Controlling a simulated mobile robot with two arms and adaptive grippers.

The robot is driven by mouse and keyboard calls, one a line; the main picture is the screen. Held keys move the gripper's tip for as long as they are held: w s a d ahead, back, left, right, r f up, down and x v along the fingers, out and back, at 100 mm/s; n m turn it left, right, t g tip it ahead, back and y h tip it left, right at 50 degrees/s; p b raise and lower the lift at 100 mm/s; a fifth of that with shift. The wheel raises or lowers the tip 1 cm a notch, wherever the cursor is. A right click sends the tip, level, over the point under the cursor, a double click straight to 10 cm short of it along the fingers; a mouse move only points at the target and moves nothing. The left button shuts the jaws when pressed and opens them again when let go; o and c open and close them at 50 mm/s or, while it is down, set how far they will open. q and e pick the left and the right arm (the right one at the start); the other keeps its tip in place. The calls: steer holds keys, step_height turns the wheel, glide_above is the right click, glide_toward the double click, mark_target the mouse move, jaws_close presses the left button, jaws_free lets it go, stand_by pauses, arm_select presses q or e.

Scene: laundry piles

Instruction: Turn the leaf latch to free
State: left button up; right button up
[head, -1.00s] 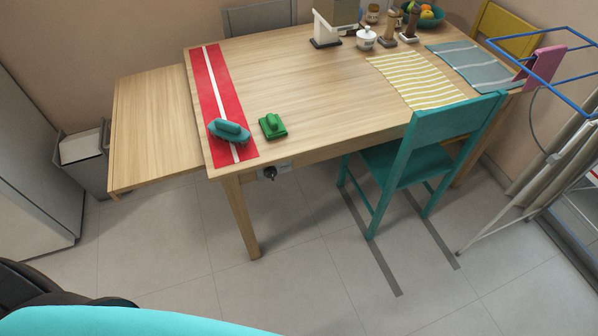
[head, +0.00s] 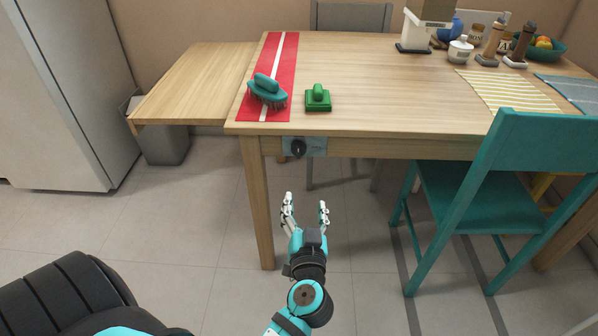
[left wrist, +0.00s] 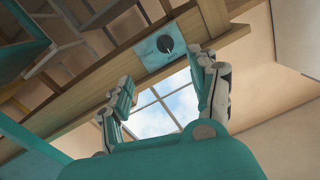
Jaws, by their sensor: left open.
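The leaf latch is a black round knob (head: 298,148) on a grey-blue plate (head: 319,147) on the table's front apron, near the left front leg. In the left wrist view the knob (left wrist: 165,44) and its plate (left wrist: 150,52) show beyond my fingers, apart from them. My left gripper (head: 306,210) is open and empty, below and in front of the latch; in the left wrist view its fingers (left wrist: 162,92) are spread. The table leaf (head: 190,82) is a wooden flap at the table's left end, and it looks level or nearly so. My right gripper is not in view.
A teal chair (head: 480,190) stands at the right front. A grey bin (head: 165,145) stands below the leaf.

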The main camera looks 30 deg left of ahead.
mark_target(299, 154)
arm_select(q)
steer(key=x, duration=0.5)
steer(key=p+x, duration=0.1)
steer(key=x, duration=0.5)
steer(key=r+x, duration=0.1)
steer(key=x, duration=0.5)
steer(key=shift+a+r+p, duration=0.1)
steer(key=shift+a+p, duration=0.2)
steer(key=shift+a, duration=0.05)
steer(key=c, duration=1.1)
